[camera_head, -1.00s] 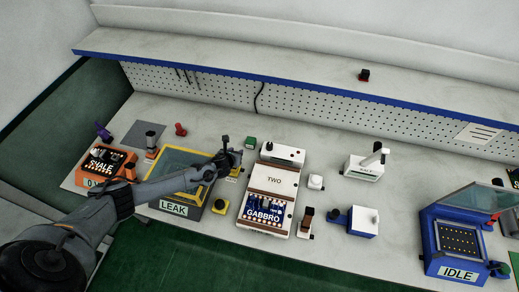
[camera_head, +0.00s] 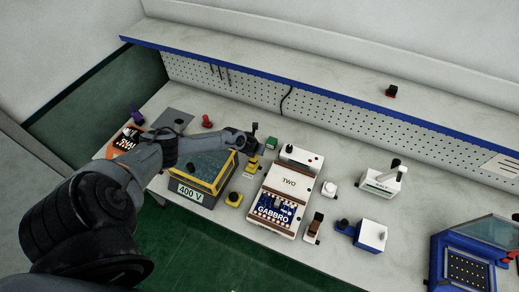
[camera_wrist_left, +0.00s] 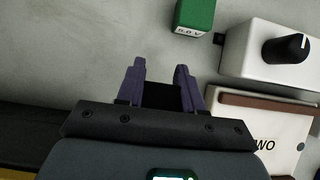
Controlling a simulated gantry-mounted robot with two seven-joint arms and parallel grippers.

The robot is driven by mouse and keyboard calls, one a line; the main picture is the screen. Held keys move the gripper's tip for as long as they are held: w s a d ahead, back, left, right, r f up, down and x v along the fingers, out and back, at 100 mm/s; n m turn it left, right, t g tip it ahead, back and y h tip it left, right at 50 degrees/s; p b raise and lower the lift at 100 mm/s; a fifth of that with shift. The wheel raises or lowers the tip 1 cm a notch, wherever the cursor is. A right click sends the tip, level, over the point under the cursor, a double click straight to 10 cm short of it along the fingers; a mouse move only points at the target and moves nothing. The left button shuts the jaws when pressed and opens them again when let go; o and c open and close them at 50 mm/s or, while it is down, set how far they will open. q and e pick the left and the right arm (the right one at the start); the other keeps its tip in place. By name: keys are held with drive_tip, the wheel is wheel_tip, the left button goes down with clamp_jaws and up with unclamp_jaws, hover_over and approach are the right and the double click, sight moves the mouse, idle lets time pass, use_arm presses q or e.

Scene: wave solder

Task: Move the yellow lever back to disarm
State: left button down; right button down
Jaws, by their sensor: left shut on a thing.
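The yellow lever unit (camera_head: 252,164) stands on the bench between the yellow-framed tester (camera_head: 218,180) and the white GABBRO unit (camera_head: 291,186). My left arm reaches across the tester, and my left gripper (camera_head: 253,141) is over the lever unit. In the left wrist view the two purple fingers (camera_wrist_left: 160,82) are close around a dark piece (camera_wrist_left: 160,97), which appears to be the lever's handle. The gripper and arm hide much of the lever, so its exact tilt is unclear. The tester's label (camera_head: 190,192) reads 400 V. My right gripper is not in view.
A green block (camera_head: 271,144) sits just behind the gripper; it also shows in the wrist view (camera_wrist_left: 195,16). A red knob (camera_head: 207,121) stands behind my arm.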

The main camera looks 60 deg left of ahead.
sight(252, 160)
use_arm(q)
drive_tip(key=shift+s+f, duration=0.1)
drive_tip(key=c, duration=0.8)
unclamp_jaws()
drive_tip(key=shift+s+d+r, duration=0.1)
drive_tip(key=shift+s+r, duration=0.05)
drive_tip(key=shift+r, duration=0.45)
drive_tip(key=p+v, duration=0.2)
drive_tip(key=v, duration=0.6)
drive_tip(key=shift+v, duration=0.85)
drive_tip(key=shift+s+f, duration=0.1)
drive_tip(key=shift+s, duration=0.05)
